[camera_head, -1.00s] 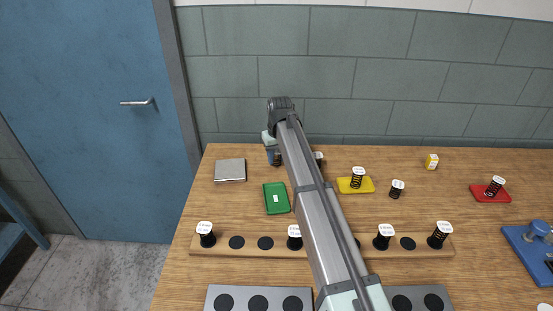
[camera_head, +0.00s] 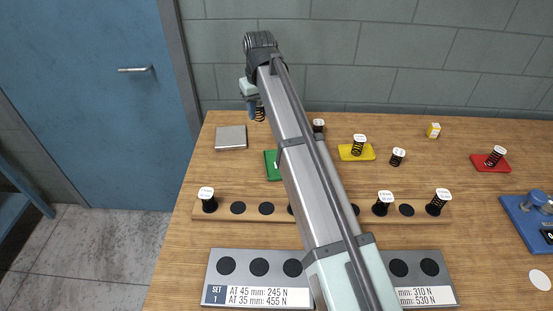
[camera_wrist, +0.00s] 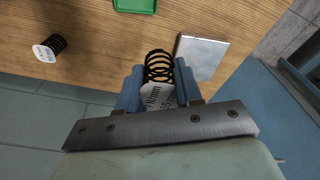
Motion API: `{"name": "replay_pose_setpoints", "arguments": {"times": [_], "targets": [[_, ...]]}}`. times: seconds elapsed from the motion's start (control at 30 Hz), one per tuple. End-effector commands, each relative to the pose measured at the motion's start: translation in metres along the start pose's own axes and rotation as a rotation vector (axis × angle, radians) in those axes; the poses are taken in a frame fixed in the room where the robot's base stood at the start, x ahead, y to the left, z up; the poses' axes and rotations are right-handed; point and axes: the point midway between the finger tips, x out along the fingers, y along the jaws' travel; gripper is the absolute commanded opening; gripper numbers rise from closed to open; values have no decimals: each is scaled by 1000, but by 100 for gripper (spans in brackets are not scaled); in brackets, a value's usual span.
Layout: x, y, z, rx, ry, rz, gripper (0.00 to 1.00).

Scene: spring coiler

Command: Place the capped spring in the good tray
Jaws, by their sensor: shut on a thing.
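My gripper (camera_wrist: 158,88) is shut on a black coil spring (camera_wrist: 158,65) with a printed white cap, held between its blue fingers. The cap is toward the wrist camera. In the head view, the held spring (camera_head: 260,114) is near the back left of the table, to the right of a silver plate. The green tray (camera_head: 271,165) lies nearer the front, partly hidden by my arm; I take it as the good tray. Its edge also shows at the top of the wrist view (camera_wrist: 135,5), and its visible part is empty. The spring is apart from the tray.
The silver plate (camera_head: 231,138) is left of the held spring. A yellow tray (camera_head: 344,155) and a red tray (camera_head: 478,165) each bear a capped spring. A wooden rack (camera_head: 223,215) holds several capped springs. A grey holed block (camera_head: 275,285) stands in front. A wall is behind the table.

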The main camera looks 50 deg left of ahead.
Motion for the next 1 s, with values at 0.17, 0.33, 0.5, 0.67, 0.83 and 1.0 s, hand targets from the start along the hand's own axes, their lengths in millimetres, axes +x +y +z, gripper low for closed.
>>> {"name": "replay_pose_setpoints", "arguments": {"times": [0.17, 0.33, 0.5, 0.67, 0.83, 1.0], "targets": [[-5, -21, 60, -8, 0, -1, 6], [-2, -25, 89, 1, 0, 0, 6], [1, -26, 100, 9, 0, 1, 6], [12, -26, 103, 20, -1, 2, 6], [38, -26, 107, 20, -2, 2, 6], [59, -26, 108, 20, 0, 2, 6]]}}
